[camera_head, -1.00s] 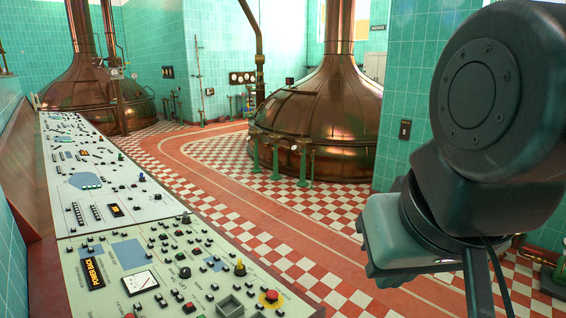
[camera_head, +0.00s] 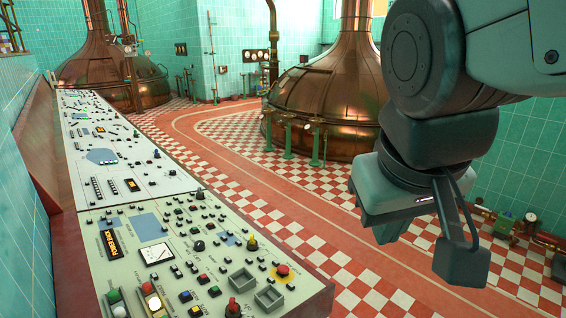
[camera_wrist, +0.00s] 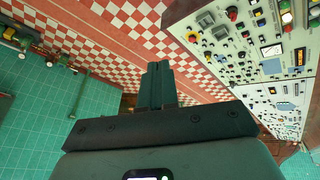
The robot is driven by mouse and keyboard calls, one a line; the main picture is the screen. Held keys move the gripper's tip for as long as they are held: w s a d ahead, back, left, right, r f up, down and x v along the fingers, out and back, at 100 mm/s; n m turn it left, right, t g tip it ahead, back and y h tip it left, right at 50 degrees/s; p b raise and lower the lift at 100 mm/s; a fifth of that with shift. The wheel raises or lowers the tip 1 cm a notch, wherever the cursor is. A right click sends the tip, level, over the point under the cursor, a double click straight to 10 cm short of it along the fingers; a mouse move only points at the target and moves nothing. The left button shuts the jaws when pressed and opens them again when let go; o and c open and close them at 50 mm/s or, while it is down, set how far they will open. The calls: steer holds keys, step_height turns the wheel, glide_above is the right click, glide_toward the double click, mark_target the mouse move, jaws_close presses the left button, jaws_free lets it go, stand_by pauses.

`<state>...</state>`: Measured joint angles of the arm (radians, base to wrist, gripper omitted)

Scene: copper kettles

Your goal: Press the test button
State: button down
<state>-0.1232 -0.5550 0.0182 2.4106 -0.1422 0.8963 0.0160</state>
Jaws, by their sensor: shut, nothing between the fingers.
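The control panel (camera_head: 218,279) slopes along the left side and carries many small buttons, knobs and lamps. I cannot read which one is the test button. A red mushroom button (camera_head: 283,270) on a yellow base sits near its right edge, and it also shows in the wrist view (camera_wrist: 192,38). A yellow-topped knob (camera_head: 252,244) is behind it. Green and white buttons (camera_head: 115,300) are at the near left. My gripper (camera_head: 388,234) hangs over the floor, right of the panel and apart from it. In the wrist view its fingers (camera_wrist: 157,68) are together and empty.
Two grey open boxes (camera_head: 269,297) stick up near the panel's right edge. Large copper kettles (camera_head: 325,100) stand behind on the checkered floor (camera_head: 350,290). Pipes with valves (camera_head: 505,222) run along the right wall. The space between gripper and panel is clear.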

steer(key=w+a+f+n+g+h, duration=0.1)
steer(key=w+a+f+n+h, duration=0.2)
steer(key=w+a+f+n, duration=0.85)
steer(key=w+a+f+n+t, duration=0.1)
steer(key=w+a+f+n, duration=0.2)
steer(key=a+f, duration=1.6)
steer(key=shift+w+f+n+t, duration=0.15)
steer(key=shift+f+n+t, duration=0.15)
steer(key=shift+f+n, duration=0.65)
steer(key=shift+r, duration=0.15)
steer(key=shift+s+a+f, duration=0.2)
steer(key=shift+f, duration=1.2)
steer(key=shift+s+a+f, duration=0.2)
steer(key=shift+a+f, duration=0.05)
steer(key=shift+f, duration=1.15)
steer(key=shift+s+a+f, duration=0.2)
steer(key=shift+f, duration=1.2)
steer(key=shift+f, duration=0.1)
steer(key=shift+f, duration=0.35)
